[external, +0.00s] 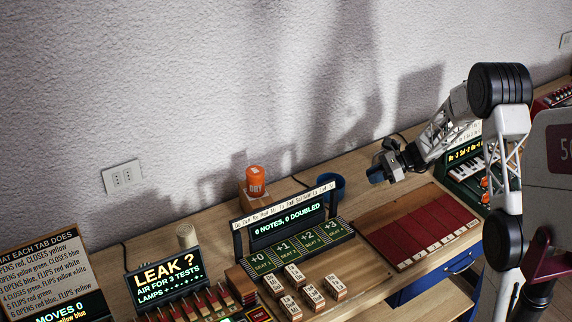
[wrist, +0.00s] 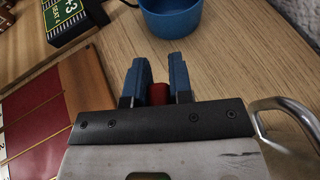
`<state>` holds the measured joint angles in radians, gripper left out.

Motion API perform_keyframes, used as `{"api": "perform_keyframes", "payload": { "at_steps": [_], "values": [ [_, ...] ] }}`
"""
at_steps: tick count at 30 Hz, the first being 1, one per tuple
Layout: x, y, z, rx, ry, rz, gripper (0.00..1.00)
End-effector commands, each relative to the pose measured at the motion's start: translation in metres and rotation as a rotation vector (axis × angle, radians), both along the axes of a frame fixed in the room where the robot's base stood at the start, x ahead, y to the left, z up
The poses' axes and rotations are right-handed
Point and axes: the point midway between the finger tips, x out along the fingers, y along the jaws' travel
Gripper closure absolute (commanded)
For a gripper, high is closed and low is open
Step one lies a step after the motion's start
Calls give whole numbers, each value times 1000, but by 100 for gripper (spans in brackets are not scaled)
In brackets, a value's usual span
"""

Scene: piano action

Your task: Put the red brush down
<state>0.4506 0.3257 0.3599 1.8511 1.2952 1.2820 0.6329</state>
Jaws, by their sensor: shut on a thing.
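My gripper (external: 384,170) is above the wooden desk (external: 213,223), behind the dark red panel (external: 415,222) in the external view. In the wrist view my gripper (wrist: 159,74) has its two blue fingers close together with a red piece (wrist: 158,93) between them, which I take to be the red brush. Only a small part of the brush shows; its bristles and far end are hidden. In the external view I cannot make out the brush. A blue cup (wrist: 172,17) stands just beyond the fingertips; it also shows in the external view (external: 330,187), left of my gripper.
An orange DRY container (external: 256,182) is near the wall. Several labelled blocks (external: 294,276) lie in front. Bare wood shows right of the cup (wrist: 235,60).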

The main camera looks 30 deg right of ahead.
Motion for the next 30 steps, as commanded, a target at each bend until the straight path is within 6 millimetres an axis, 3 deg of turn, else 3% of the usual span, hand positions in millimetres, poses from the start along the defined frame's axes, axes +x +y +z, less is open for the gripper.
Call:
{"api": "perform_keyframes", "payload": {
  "at_steps": [10,24,25,30],
  "values": [
    [0,0,-30,1,1,1,100],
    [0,0,-36,1,1,1,100],
    [0,0,-36,1,1,1,78],
    [0,0,-36,0,1,0,54]
  ]
}}
